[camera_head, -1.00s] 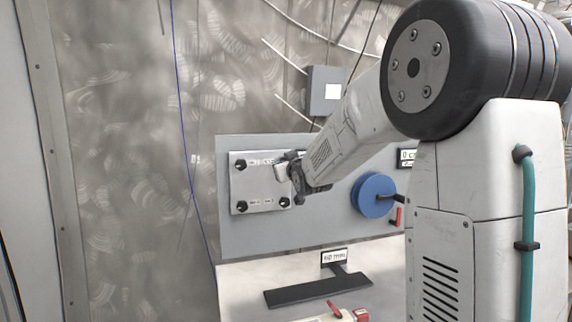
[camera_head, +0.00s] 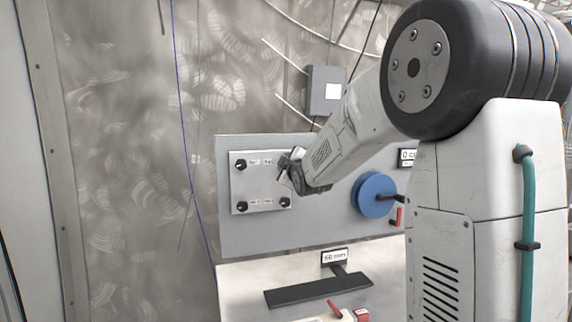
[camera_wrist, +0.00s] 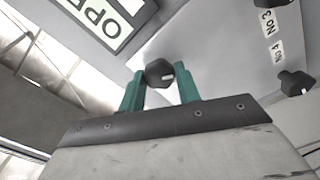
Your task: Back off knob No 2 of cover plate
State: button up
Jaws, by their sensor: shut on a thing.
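The cover plate (camera_head: 262,184) is a light metal square on a grey panel, with dark knobs at its corners. My gripper (camera_head: 286,162) is at its top right corner and hides the knob there in the head view. Two other knobs show at the right, near labels NO 3 (camera_wrist: 267,22) and NO 4 (camera_wrist: 279,52).
A blue handwheel (camera_head: 374,194) with a dark handle is on the panel right of the plate. A grey box (camera_head: 326,91) hangs above. A dark bar (camera_head: 318,290) and a small sign (camera_head: 334,257) are below. A sign (camera_wrist: 100,18) beginning OPE shows in the wrist view.

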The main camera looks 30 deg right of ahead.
jog(key=n, duration=0.4)
jog(key=shift+f+n, duration=0.1)
jog(key=shift+n, duration=0.2)
dwell(0.3)
jog(key=o, duration=1)
jog(key=shift+a, duration=0.1)
jog(key=v, duration=0.7)
jog(key=shift+s+a, duration=0.1)
jog(key=shift+s, duration=0.3)
